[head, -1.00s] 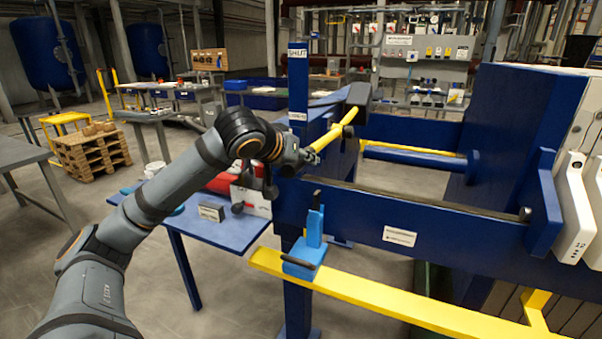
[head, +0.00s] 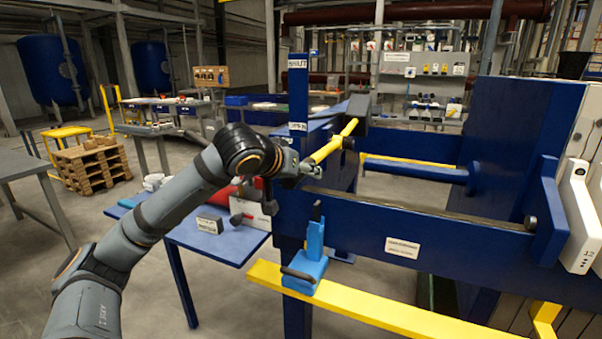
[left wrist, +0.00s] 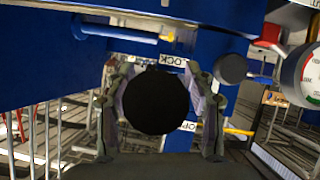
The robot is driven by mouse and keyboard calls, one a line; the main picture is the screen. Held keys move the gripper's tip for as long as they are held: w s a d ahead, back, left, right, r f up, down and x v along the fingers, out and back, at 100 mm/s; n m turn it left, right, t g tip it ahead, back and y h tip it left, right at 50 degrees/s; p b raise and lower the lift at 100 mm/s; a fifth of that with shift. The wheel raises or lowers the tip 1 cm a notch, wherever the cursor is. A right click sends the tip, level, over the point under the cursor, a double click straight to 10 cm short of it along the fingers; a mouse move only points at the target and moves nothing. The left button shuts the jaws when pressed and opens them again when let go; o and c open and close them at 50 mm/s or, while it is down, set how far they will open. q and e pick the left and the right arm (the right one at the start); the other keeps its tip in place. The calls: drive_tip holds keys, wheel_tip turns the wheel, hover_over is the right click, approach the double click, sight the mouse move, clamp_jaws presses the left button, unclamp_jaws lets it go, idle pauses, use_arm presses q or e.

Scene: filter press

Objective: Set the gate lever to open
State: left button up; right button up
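The gate lever (head: 331,146) is a yellow bar at the blue press frame. It slopes from a dark block at its upper right end down toward my left gripper (head: 311,168). The gripper is at the bar's near lower end and hides part of it. In the left wrist view, a round black knob (left wrist: 156,102), which looks like the lever's end, sits between the two spread fingers of my left gripper (left wrist: 160,85). A narrow gap shows beside the right finger; contact is unclear at the left one. LOCK and OPEN labels show behind the knob, partly covered. My right gripper is out of view.
A blue post (head: 298,95) with a SHUT label stands behind the gripper. A light blue clamp (head: 310,265) sits on a yellow rail (head: 385,311) below. A blue table (head: 205,243) with a small sign stands left. A gauge (left wrist: 306,75) is at the wrist view's right.

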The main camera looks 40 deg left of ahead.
use_arm(q)
drive_tip(key=shift+r, duration=0.15)
wheel_tip(320, 180, up, 10)
drive_tip(key=shift+f, duration=0.1)
idle(0.4)
drive_tip(key=shift+f, duration=0.1)
idle(0.4)
